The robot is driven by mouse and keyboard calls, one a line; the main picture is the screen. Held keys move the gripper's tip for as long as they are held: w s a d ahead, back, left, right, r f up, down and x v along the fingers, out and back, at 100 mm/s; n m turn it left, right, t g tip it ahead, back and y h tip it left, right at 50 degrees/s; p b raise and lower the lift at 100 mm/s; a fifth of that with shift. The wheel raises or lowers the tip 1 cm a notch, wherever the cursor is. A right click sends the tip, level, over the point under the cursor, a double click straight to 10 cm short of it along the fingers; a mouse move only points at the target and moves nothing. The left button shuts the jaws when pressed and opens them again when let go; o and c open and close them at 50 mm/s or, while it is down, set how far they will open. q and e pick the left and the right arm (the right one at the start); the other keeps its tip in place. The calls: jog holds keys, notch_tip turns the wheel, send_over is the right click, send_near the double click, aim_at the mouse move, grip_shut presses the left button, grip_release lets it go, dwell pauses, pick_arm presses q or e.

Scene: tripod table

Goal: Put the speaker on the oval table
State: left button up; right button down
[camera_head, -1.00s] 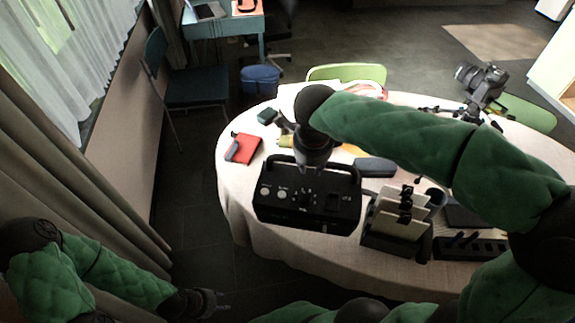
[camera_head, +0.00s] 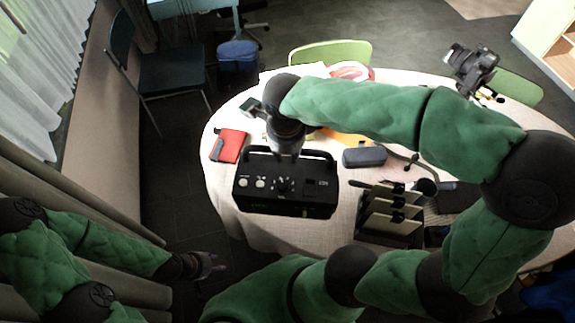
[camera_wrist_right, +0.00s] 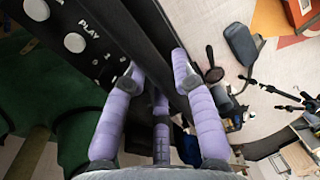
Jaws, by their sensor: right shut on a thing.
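The speaker (camera_head: 262,199) is a black box with knobs and a top handle, above the front left part of the oval table (camera_head: 222,178). I cannot tell if its base touches the cloth. My right gripper (camera_head: 289,153) reaches down from above and is shut on the handle. In the right wrist view, the purple fingers of this gripper (camera_wrist_right: 155,78) straddle the black handle bar, beside the speaker's face (camera_wrist_right: 95,22) marked PLAY. My left gripper (camera_head: 214,264) is empty, low and away from the table; its opening is too small to judge.
A red item (camera_head: 229,146) lies left of the speaker, and a dark case (camera_head: 365,157) lies to its right. A card-holding stand (camera_head: 388,217) is close on the right. A camera (camera_head: 472,66) stands at the far right. Green chairs (camera_head: 330,53) stand behind the table.

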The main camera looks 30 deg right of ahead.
jog(key=shift+w+d, duration=0.1)
jog(key=shift+w, duration=0.2)
jog(key=w+d+f+b, duration=0.3)
jog(key=w+d+f, duration=0.4)
jog(key=w+f, duration=0.4)
jog(key=shift+w+f+b, duration=0.35)
jog(key=shift+f+b, duration=0.05)
jog(key=shift+f, duration=0.5)
jog(key=c, duration=1.2)
grip_release()
jog(key=shift+s+f, duration=0.15)
jog(key=shift+o, duration=1)
notch_tip(320, 180, up, 12)
jog(key=s+p, duration=0.1)
jog(key=p, duration=0.2)
jog(key=shift+s+a, duration=0.15)
jog(key=shift+a, duration=0.3)
